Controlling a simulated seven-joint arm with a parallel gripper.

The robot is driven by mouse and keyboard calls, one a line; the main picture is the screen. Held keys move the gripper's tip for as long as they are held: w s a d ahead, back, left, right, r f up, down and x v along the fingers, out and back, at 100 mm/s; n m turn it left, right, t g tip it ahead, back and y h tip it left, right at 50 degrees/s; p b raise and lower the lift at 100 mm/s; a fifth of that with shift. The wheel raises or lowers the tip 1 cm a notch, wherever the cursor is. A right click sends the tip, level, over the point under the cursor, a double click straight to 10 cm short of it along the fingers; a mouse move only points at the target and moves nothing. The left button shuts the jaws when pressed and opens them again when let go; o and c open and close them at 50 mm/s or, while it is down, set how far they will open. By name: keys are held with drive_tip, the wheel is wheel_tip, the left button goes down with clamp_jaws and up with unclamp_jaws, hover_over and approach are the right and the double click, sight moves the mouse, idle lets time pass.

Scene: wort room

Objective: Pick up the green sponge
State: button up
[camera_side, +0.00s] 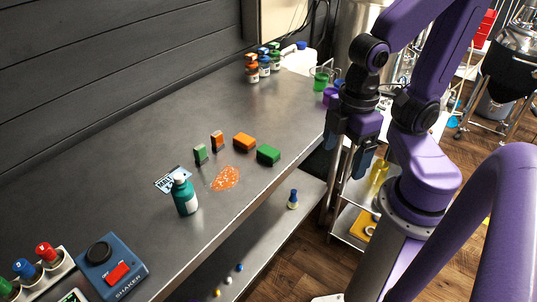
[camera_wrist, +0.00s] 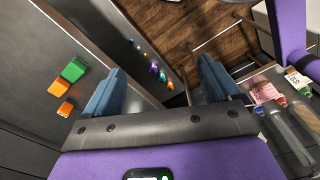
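A green block-shaped sponge (camera_side: 268,155) lies on the metal table, nearest the front edge in a group of small blocks. In the wrist view the green sponge (camera_wrist: 73,69) is at the left. A smaller block with a green side and a pale side (camera_side: 201,154) stands at the group's left end; I cannot tell whether it is also a sponge. My gripper (camera_side: 343,162) points down beyond the table's right edge, clear of the blocks. In the wrist view my gripper (camera_wrist: 160,75) has its blue fingers wide apart with nothing between them.
Two orange blocks, one lying (camera_side: 244,142) and one standing (camera_side: 217,139), are near the green sponge. An orange spill (camera_side: 226,178), a teal bottle (camera_side: 185,195) and a blue shaker (camera_side: 111,268) are nearer the camera. Bottles (camera_side: 264,62) stand at the far end. A lower shelf (camera_side: 255,250) juts out.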

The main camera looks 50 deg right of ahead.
drive_tip(key=m, duration=3.1)
hover_over(268, 150)
wheel_tip(268, 150, down, 10)
drive_tip(key=shift+w+r, duration=0.15)
drive_tip(key=shift+r, duration=0.1)
drive_tip(key=f, duration=0.3)
drive_tip(key=shift+s+f, duration=0.3)
drive_tip(key=shift+f, duration=0.75)
